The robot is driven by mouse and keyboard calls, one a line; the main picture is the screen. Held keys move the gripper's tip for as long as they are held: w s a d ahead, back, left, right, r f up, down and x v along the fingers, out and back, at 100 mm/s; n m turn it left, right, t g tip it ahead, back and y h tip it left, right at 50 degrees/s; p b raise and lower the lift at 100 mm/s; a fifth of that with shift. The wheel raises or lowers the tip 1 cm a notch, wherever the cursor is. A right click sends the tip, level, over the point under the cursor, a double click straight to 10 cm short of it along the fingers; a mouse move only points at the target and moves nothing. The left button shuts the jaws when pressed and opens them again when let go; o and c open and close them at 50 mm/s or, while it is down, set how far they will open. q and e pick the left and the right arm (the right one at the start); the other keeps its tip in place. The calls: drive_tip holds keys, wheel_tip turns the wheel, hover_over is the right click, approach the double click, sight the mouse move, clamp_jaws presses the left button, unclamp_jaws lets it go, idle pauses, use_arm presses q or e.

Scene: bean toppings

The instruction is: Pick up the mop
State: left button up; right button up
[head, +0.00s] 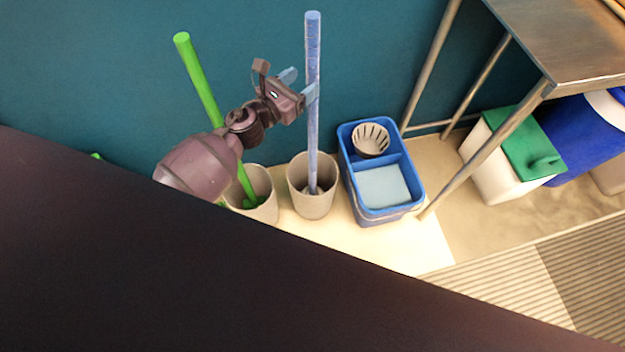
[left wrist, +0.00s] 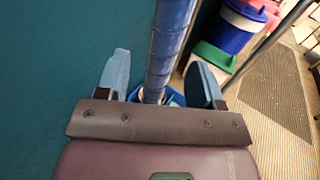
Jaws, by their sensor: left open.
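A blue pole (head: 313,50), seemingly the mop's handle, stands almost upright in a beige bin (head: 312,203) against the teal wall. Its lower end is inside the bin and hard to make out. My left gripper (head: 299,84) is at the upper part of this pole, with its fingers apart. In the left wrist view the blue pole (left wrist: 168,40) runs between the two open blue-grey fingertips (left wrist: 160,80), with a gap on each side. My right gripper is not in view.
A green pole (head: 195,70) leans in a second bin (head: 264,190) at the left, behind my left arm. A blue bucket (head: 384,215) stands right of the bins. A metal table (head: 570,40) is at the right, with a green-lidded bin (head: 500,165) below. A dark surface fills the lower left.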

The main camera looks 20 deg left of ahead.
sight(318, 71)
use_arm(q)
drive_tip(key=shift+x, duration=2.8)
drive_tip(key=shift+d, duration=0.15)
drive_tip(key=shift+s, duration=0.1)
drive_tip(key=shift+r, duration=0.1)
drive_tip(key=c, duration=1)
